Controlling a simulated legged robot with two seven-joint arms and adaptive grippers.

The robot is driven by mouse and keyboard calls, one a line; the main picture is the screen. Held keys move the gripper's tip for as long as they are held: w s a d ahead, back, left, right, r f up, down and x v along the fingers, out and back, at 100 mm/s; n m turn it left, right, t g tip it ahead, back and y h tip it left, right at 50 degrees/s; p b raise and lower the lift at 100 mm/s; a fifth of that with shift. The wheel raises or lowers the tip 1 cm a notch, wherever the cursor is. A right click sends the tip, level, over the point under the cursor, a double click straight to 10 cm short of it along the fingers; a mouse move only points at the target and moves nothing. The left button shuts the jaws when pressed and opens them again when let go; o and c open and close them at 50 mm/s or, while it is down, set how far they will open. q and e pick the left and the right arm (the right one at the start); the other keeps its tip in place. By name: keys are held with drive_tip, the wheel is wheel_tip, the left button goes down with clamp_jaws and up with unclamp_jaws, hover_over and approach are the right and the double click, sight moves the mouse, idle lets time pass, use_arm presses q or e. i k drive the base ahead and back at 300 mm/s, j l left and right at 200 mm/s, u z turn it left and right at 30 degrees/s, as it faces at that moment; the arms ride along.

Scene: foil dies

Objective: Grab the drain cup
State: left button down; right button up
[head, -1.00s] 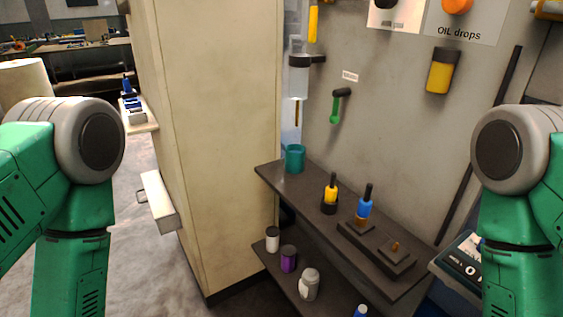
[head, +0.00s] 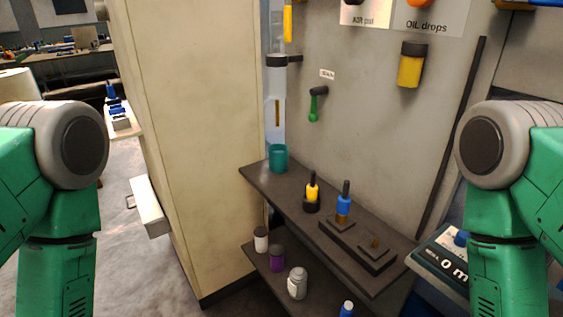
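A teal cup (head: 278,160), which looks like the drain cup, stands upright at the far left end of the dark upper shelf (head: 258,176). It sits below a clear vertical tube (head: 274,105) on the grey panel. Only my green and grey arm links show at the left and right sides of the head view. Neither of my grippers is in view, and nothing of mine is touching the cup.
A yellow-handled tool (head: 312,190) and a blue-handled tool (head: 344,205) stand on the upper shelf. A lower shelf holds several bottles, one purple (head: 277,258). A tall beige cabinet (head: 195,140) stands left of the shelves. A green-handled lever (head: 314,108) is on the panel.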

sight(278, 158)
drive_tip(key=i+j, duration=0.65)
drive_tip(key=j, duration=0.15)
